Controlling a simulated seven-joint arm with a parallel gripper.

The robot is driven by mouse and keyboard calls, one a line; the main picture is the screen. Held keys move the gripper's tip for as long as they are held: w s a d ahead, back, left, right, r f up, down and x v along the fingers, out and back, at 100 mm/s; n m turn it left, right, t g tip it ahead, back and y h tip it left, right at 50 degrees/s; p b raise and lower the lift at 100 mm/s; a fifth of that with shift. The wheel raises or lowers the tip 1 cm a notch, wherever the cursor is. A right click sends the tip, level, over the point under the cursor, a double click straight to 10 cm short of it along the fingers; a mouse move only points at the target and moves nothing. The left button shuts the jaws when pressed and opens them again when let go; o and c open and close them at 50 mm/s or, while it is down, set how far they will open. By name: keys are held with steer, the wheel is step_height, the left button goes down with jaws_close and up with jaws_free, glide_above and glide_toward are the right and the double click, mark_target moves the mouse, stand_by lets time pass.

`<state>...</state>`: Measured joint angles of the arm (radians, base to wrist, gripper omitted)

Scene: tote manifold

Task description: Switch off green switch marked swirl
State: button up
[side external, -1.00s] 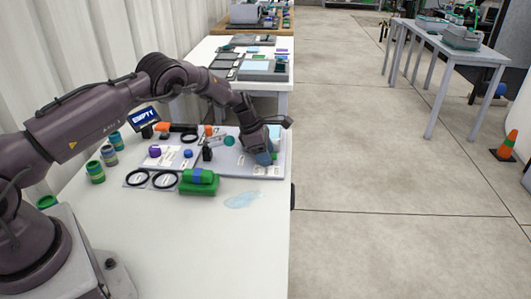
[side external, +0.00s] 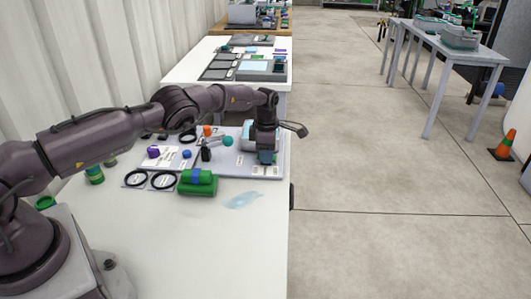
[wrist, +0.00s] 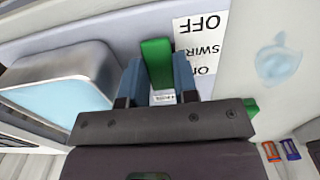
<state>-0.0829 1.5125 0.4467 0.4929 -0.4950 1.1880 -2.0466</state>
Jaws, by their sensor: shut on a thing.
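The green switch (wrist: 156,62) is a raised green lever in the wrist view. A white label (wrist: 202,48) beside it reads OFF, SWIRL and ON, upside down in the picture. My gripper (wrist: 158,75) has its blue fingers on either side of the lever and is shut on it. The lever's free end lies near the OFF end of the label; its exact position is hard to tell. In the side external view my gripper (side external: 266,157) points down at the right part of the pale panel (side external: 232,168) and hides the switch.
A grey box with a light blue face (wrist: 62,92) stands close to my gripper. Two black rings (side external: 150,179), a green block with a blue band (side external: 198,182) and a teal ball (side external: 228,141) are to the left.

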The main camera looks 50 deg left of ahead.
steer(key=shift+w+d+y, duration=0.1)
steer(key=shift+y, duration=0.2)
steer(key=o, duration=0.9)
step_height(320, 180, up, 13)
steer(key=shift+w+d, duration=0.15)
